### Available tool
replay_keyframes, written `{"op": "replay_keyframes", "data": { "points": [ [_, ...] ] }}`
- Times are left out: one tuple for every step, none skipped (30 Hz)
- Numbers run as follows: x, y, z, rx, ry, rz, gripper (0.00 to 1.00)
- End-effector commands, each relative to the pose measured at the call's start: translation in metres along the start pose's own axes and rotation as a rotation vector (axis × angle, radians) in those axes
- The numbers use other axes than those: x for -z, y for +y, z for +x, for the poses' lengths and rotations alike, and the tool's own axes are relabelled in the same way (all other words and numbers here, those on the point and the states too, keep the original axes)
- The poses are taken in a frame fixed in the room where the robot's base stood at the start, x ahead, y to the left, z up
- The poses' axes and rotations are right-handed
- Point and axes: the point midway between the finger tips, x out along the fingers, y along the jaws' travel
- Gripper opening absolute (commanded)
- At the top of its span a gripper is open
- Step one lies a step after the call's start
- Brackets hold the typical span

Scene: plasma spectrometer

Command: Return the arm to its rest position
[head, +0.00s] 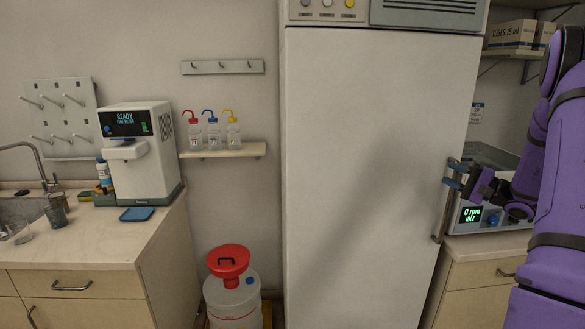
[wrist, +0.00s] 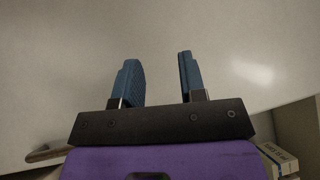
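My purple arm (head: 560,190) reaches in from the right edge of the head view, bent at the elbow. My gripper (head: 454,174) is at the right edge of the tall white cabinet door (head: 370,170), near the upper part of its vertical handle (head: 438,220). In the wrist view the two blue fingers of my gripper (wrist: 159,60) stand apart with nothing between them. A pale surface fills the view beyond them. A bar that looks like the handle (wrist: 45,153) lies at lower left, outside the fingers. Whether any finger touches the door or handle is unclear.
An instrument with a green-lit display (head: 472,214) stands on the right counter (head: 490,248), close behind my gripper and forearm. A shelf with boxes (head: 512,34) is above. A red-lidded container (head: 229,262) stands on the floor left of the cabinet.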

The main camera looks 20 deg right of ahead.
Motion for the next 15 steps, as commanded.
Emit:
{"op": "replay_keyframes", "data": {
  "points": [
    [-0.022,-0.010,0.022,-0.051,-0.065,0.009,0.38],
    [-0.035,-0.013,0.033,-0.083,-0.100,0.017,0.38],
    [-0.051,-0.017,0.046,-0.126,-0.144,0.027,0.38],
    [-0.064,-0.020,0.054,-0.160,-0.175,0.032,0.38],
    [-0.077,-0.022,0.063,-0.194,-0.208,0.038,0.38],
    [-0.094,-0.026,0.073,-0.241,-0.248,0.042,0.38],
    [-0.107,-0.028,0.079,-0.275,-0.278,0.043,0.38],
    [-0.121,-0.030,0.086,-0.312,-0.306,0.045,0.38],
    [-0.138,-0.033,0.093,-0.359,-0.342,0.043,0.38],
    [-0.151,-0.034,0.097,-0.395,-0.368,0.040,0.38],
    [-0.165,-0.036,0.101,-0.431,-0.393,0.037,0.38],
    [-0.182,-0.038,0.106,-0.479,-0.424,0.029,0.38],
    [-0.195,-0.039,0.109,-0.516,-0.447,0.023,0.38],
    [-0.207,-0.041,0.111,-0.552,-0.468,0.014,0.38],
    [-0.224,-0.042,0.113,-0.602,-0.495,0.001,0.38]
  ]
}}
